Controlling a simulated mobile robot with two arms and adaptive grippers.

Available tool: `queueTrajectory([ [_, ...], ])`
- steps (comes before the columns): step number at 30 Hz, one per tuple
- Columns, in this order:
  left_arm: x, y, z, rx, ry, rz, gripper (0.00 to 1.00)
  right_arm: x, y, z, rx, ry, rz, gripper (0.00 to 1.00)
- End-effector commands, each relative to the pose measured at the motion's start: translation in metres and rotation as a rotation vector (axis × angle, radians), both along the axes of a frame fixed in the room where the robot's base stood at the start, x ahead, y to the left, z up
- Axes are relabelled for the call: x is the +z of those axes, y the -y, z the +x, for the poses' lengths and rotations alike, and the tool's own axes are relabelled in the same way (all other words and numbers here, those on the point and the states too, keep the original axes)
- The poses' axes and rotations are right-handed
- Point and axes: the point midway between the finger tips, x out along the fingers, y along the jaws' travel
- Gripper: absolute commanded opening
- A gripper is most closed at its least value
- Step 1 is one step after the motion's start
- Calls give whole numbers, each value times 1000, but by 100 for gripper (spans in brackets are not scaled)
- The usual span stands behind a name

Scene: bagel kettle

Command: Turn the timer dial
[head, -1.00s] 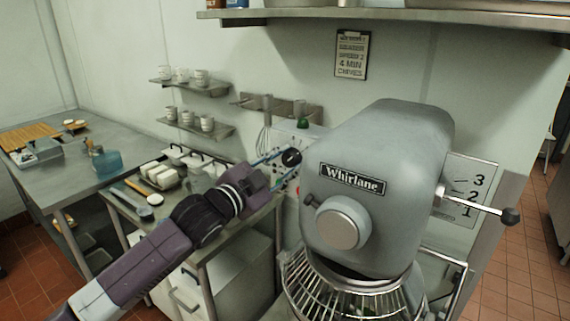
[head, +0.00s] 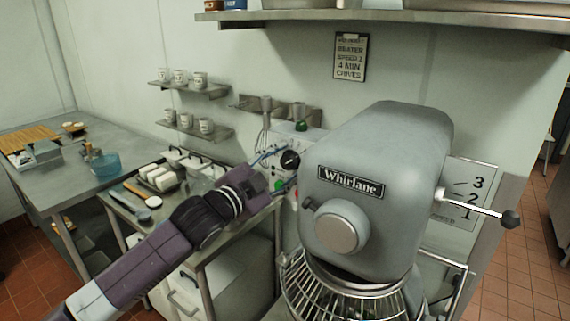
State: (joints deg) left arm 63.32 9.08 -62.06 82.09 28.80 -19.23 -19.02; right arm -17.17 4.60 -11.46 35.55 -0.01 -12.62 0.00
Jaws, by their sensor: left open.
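The timer dial (head: 290,160) is a round black knob with a light pointer mark on a pale control panel (head: 312,137), left of the big grey mixer (head: 378,165). A green button (head: 279,185) sits below it, and a red one shows lower right. My left gripper (head: 276,168) reaches in from the left in front of the panel. Its fingers are open, one near the dial's left side and one lower. I cannot tell whether a finger touches the dial. My right gripper is out of view.
The mixer has a wire bowl guard (head: 345,298) and a speed lever (head: 480,208) on its right. A card (head: 350,57) hangs on the wall. A side table holds a tray of white blocks (head: 158,177). Cups stand on wall shelves (head: 190,90).

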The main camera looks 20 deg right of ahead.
Motion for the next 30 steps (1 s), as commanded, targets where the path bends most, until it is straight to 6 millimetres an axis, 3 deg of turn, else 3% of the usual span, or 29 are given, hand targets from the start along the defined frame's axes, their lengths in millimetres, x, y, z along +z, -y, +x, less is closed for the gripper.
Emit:
queueTrajectory([
  [8,-2,-6,-4,1,-4,2,47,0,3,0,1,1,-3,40],
  [30,-2,-89,-69,0,-2,0,47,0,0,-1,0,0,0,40],
])
